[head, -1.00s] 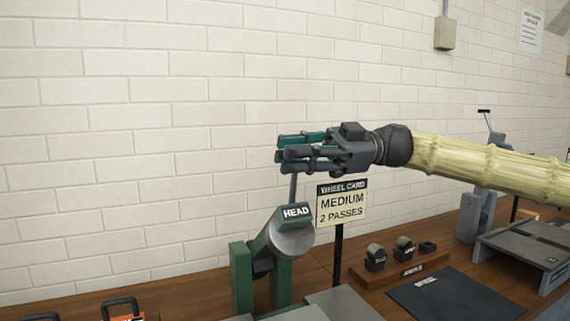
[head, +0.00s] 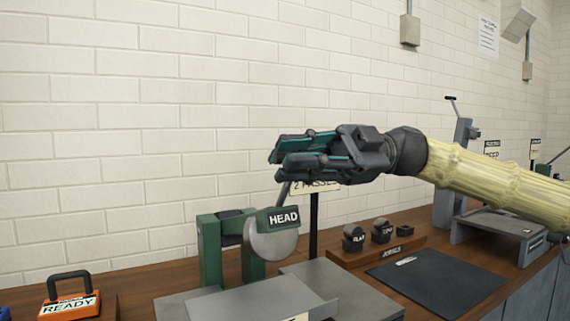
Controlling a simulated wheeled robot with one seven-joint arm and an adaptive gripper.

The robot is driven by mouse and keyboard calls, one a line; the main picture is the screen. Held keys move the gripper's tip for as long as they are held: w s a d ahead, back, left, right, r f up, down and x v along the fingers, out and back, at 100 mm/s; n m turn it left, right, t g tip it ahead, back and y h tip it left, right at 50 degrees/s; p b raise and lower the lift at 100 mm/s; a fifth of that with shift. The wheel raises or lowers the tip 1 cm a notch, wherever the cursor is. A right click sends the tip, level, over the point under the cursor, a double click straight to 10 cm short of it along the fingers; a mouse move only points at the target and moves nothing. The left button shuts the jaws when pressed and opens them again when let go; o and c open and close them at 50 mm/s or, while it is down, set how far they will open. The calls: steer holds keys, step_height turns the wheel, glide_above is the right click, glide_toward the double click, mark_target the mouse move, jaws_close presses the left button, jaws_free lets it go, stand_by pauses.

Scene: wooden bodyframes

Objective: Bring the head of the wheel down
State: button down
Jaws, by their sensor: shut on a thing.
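The wheel's head (head: 283,218) is a green block lettered HEAD, with a grey disc (head: 273,243) below it. It sits on a green two-post frame (head: 209,255) in the head view. A thin grey lever (head: 284,193) rises from the head to my gripper (head: 283,154). My gripper is shut on the upper end of this lever, which the fingers hide.
The wheel card (head: 310,188) stands behind, mostly covered by my gripper. To the right are a small rack of anvils (head: 377,252) and a dark mat (head: 437,284). An orange READY block (head: 70,305) with a handle is at the lower left.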

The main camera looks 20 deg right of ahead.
steer(key=s+d+f+n+b, duration=0.1)
steer(key=s+f+b, duration=0.4)
steer(key=f+b, duration=0.6)
steer(key=shift+f+n, duration=0.45)
steer(key=shift+n, duration=0.35)
steer(key=shift+f, duration=0.2)
steer(key=c, duration=1.5)
jaws_free()
steer(key=shift+d, duration=0.2)
steer(key=shift+o, duration=0.2)
steer(key=shift+a, duration=0.1)
steer(key=shift+r, duration=0.1)
steer(key=v, duration=1.2)
